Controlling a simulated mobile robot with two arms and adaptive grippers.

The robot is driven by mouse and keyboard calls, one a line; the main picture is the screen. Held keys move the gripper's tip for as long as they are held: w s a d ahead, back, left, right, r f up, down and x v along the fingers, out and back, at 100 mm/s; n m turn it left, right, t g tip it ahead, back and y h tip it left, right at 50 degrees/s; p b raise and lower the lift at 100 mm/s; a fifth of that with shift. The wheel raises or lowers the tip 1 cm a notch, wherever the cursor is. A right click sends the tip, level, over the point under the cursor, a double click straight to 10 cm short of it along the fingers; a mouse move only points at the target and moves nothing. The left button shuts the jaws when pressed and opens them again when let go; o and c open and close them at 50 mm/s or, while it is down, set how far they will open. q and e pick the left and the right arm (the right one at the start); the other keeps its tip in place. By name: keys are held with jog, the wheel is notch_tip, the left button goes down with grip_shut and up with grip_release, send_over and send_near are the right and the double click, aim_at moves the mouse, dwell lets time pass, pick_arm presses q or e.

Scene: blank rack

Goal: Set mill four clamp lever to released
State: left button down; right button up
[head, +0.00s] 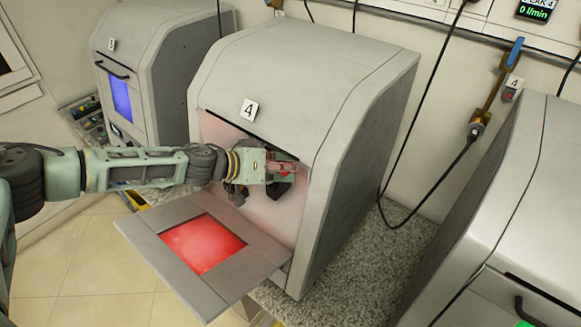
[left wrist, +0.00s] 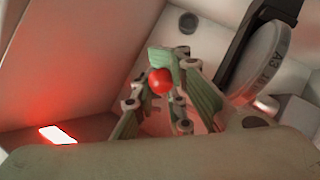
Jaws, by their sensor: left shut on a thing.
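Mill four (head: 345,100) stands in the middle with its front door (head: 257,265) folded down and open. My left arm reaches in through the opening. My left gripper (head: 282,170) is inside the chamber, shut on the red ball knob of the clamp lever. In the left wrist view the red knob (left wrist: 160,82) sits between the green fingers of my left gripper (left wrist: 172,72). The lever's shaft is hidden behind the fingers, so its angle cannot be told. A grey disc marked A3 (left wrist: 265,62) is to the right of the fingers. My right gripper is not in view.
Another mill with a blue window (head: 121,97) is at the left, and one more grey machine (head: 520,190) is at the right. A black cable and a valve with a blue handle (head: 513,52) are on the wall. Speckled counter (head: 370,270) shows between the machines.

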pick_arm(q)
jog(key=shift+w+a+r, duration=0.1)
jog(key=shift+w+r, duration=0.05)
jog(key=c, duration=1.8)
grip_release()
jog(key=shift+a, duration=0.15)
jog(key=shift+c, duration=0.2)
jog(key=v, duration=1.2)
jog(key=shift+c, duration=0.7)
